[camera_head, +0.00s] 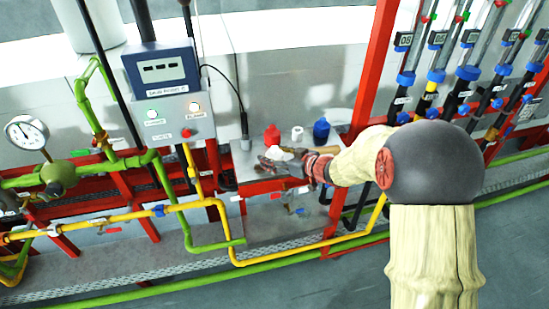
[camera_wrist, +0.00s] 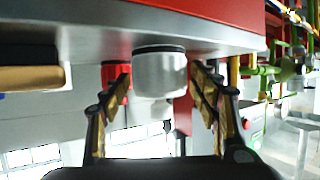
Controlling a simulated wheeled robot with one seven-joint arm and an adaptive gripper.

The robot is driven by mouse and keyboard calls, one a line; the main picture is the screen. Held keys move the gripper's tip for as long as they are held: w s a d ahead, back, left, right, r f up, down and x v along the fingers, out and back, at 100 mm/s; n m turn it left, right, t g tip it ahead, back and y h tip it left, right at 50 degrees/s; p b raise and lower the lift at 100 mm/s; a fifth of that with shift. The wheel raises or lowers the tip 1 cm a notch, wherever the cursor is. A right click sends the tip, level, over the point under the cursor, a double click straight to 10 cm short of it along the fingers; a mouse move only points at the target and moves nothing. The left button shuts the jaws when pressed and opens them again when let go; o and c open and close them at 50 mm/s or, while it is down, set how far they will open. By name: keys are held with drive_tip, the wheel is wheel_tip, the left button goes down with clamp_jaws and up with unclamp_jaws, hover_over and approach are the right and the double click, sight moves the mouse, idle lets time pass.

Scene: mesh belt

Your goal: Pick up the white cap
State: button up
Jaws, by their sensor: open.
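The white cap (camera_wrist: 158,76) is a short ribbed cylinder with a dark rim line, on the grey shelf surface, which appears upside down in the wrist view. My gripper (camera_wrist: 160,88) is open, with one finger on each side of the cap. Whether the fingers touch it cannot be told. In the head view my gripper (camera_head: 272,166) is low over the shelf, with a white object (camera_head: 280,154), likely the cap, beside its fingers.
A red object (camera_head: 272,134) stands just behind, also in the wrist view (camera_wrist: 118,84). A small white cylinder (camera_head: 297,133) and a blue object (camera_head: 321,129) stand farther right on the shelf (camera_head: 246,160). A red post (camera_head: 374,65) rises on the right. A tan block (camera_wrist: 30,78) is at left.

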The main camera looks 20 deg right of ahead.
drive_tip(key=shift+c, duration=0.6)
drive_tip(key=c, duration=1)
drive_tip(key=shift+r, duration=0.2)
